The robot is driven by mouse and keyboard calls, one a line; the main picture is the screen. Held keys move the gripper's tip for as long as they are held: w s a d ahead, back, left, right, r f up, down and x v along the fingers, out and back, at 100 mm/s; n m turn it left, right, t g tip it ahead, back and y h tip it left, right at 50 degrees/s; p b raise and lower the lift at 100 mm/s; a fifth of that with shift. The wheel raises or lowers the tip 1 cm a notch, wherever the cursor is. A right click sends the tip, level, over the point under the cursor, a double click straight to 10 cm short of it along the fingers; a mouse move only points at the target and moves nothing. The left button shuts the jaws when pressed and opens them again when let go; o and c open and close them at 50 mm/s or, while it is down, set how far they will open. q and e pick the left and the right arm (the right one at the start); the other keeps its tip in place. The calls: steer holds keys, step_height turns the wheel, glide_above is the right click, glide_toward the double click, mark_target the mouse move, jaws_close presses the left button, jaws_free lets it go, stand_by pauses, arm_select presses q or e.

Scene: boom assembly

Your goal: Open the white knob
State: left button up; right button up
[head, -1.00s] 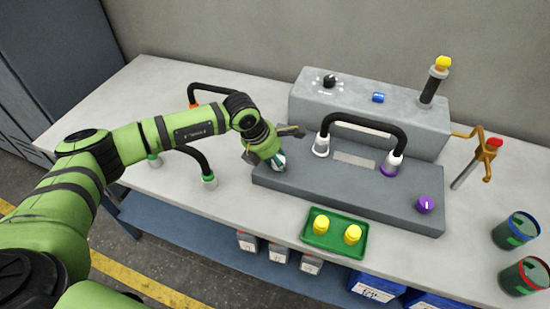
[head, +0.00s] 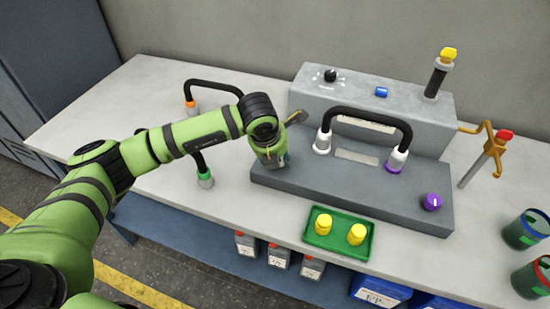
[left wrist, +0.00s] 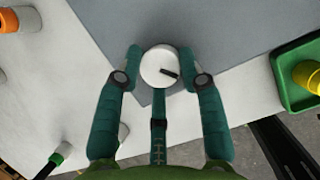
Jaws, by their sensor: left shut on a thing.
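The white knob (left wrist: 156,67) is round with a dark pointer line, at the left end of the dark grey base plate (head: 340,196). In the left wrist view the pointer points right and slightly down. My left gripper (head: 273,161) points down over the plate's left end in the head view and hides the knob there. In the left wrist view its green fingers (left wrist: 162,54) are closed around the knob, one on each side, with a third finger below it. My right gripper is not in view.
A black handle (head: 370,115) with white and purple ends arches over the plate. A purple knob (head: 431,202) is at its right end. A green tray (head: 318,242) with yellow pieces lies in front. A grey box (head: 400,103) stands behind.

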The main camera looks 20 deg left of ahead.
arm_select(q)
steer(key=shift+w+d+r, duration=0.15)
steer(key=shift+w+r, duration=0.15)
steer(key=shift+r, duration=0.1)
steer(key=o, duration=1)
steer(key=shift+o, duration=0.4)
steer(key=shift+d+f, duration=0.1)
steer(key=shift+f, duration=0.1)
steer(key=shift+s+r, duration=0.15)
steer(key=v, duration=1.1)
steer(key=shift+r, duration=0.35)
steer(key=shift+s, duration=0.15)
